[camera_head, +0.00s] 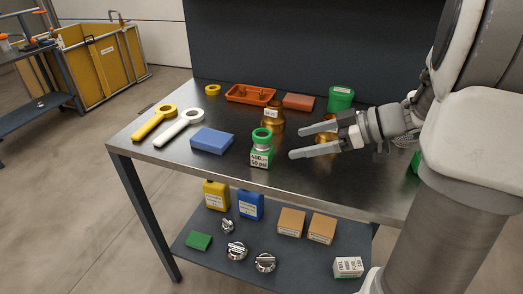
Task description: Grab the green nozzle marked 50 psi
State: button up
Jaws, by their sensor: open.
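The green nozzle (261,148) stands upright on the metal table, with a green ring top, a clear or metallic middle and a white label; "50 psi" seems readable on its lower line. My gripper (295,142) is to the right of the nozzle, its two grey fingers apart and pointing left towards it. The fingers are empty, and a gap seems to lie between them and the nozzle. Another green item with a white label (340,98) stands at the back right of the table. My arm hides part of the table's right side.
Brass-coloured parts (274,122) stand behind the nozzle and partly behind my gripper. A blue block (212,140) lies to the nozzle's left. An orange tray (250,94) and a reddish block (298,102) are at the back. The table's front middle is clear.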

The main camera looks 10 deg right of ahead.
aim_at(270, 149)
jog(key=b+x, duration=0.1)
jog(key=x, duration=1)
jog(key=shift+a+b, duration=0.35)
jog(key=shift+b, duration=0.05)
jog(key=shift+r, duration=0.1)
grip_shut()
